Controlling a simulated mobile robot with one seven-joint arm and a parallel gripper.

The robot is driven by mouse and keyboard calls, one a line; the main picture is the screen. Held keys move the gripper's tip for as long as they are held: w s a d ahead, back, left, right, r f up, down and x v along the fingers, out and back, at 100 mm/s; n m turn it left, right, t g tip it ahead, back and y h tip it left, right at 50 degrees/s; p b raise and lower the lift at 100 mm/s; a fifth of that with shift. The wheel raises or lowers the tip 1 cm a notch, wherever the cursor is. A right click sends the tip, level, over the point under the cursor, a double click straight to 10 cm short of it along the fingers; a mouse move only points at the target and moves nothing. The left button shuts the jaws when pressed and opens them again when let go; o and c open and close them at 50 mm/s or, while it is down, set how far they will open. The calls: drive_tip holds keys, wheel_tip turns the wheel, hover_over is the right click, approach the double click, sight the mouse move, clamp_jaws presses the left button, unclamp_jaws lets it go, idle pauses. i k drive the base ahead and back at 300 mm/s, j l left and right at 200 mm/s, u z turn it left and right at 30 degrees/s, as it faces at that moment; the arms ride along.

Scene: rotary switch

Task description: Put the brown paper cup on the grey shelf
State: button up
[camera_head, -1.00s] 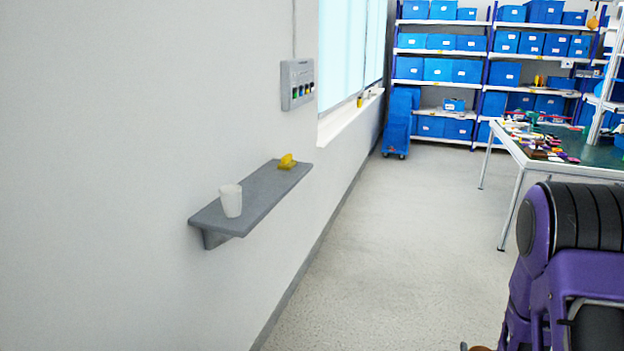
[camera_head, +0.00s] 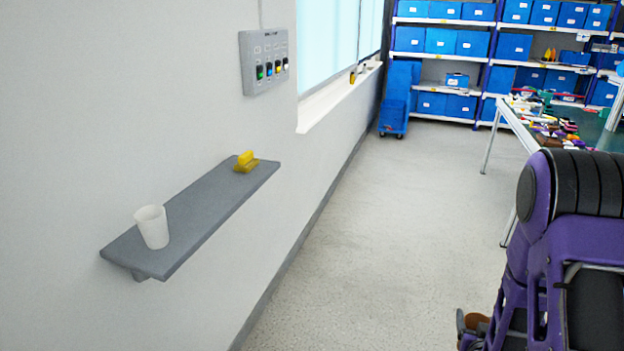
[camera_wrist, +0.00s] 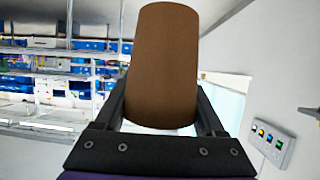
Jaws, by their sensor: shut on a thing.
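The brown paper cup (camera_wrist: 162,60) is large in the wrist view, between the two black fingers of my gripper (camera_wrist: 162,108). My gripper is shut on it. In the head view a small brown part of the cup (camera_head: 478,320) shows at the bottom edge, mostly hidden by my arm. The grey shelf (camera_head: 205,208) is fixed to the wall at the left, well apart from my gripper. A white cup (camera_head: 152,227) stands upright at the shelf's near end. A yellow object (camera_head: 245,162) lies at its far end. The shelf's middle is bare.
A switch panel (camera_head: 264,62) with coloured switches is on the wall above the shelf; it also shows in the wrist view (camera_wrist: 272,142). A table with loose items (camera_head: 550,125) and racks of blue bins (camera_head: 455,42) stand beyond. The floor beside the shelf is clear.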

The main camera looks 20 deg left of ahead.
sight(191, 216)
drive_tip(key=i+l+u, duration=0.1)
drive_tip(key=i, duration=0.85)
drive_tip(key=i+u, duration=0.1)
drive_tip(key=u, duration=1)
